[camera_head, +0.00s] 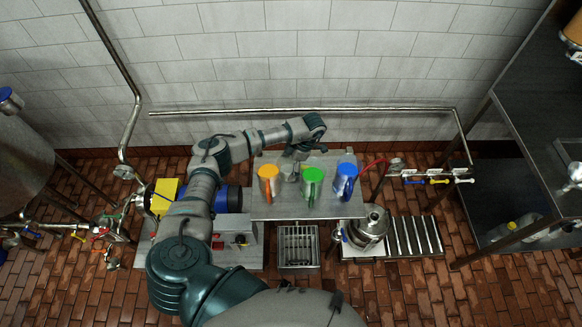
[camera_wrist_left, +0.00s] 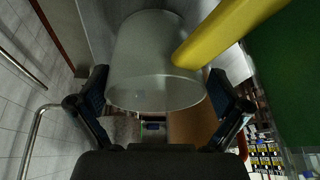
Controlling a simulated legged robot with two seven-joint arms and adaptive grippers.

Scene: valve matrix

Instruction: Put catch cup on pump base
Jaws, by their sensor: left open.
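Three cups with coloured insides stand on a grey tabletop (camera_head: 262,211): an orange cup (camera_head: 268,180), a green cup (camera_head: 312,182) and a blue cup (camera_head: 346,182). My left gripper (camera_head: 293,160) is at the back of the tabletop, behind and between the orange and green cups. In the left wrist view, a pale translucent cup (camera_wrist_left: 150,65) with a yellow handle (camera_wrist_left: 225,30) lies between the open fingers of my left gripper (camera_wrist_left: 160,100). I cannot tell whether they touch it. A blue-motored pump (camera_head: 228,198) sits on a grey base (camera_head: 240,257), partly hidden by my left arm. My right gripper is not seen.
A floor grate (camera_head: 298,245) lies in front. A wall pipe (camera_head: 300,110) runs behind. Valves (camera_head: 437,181) are at the right and a tank (camera_head: 20,150) at the left.

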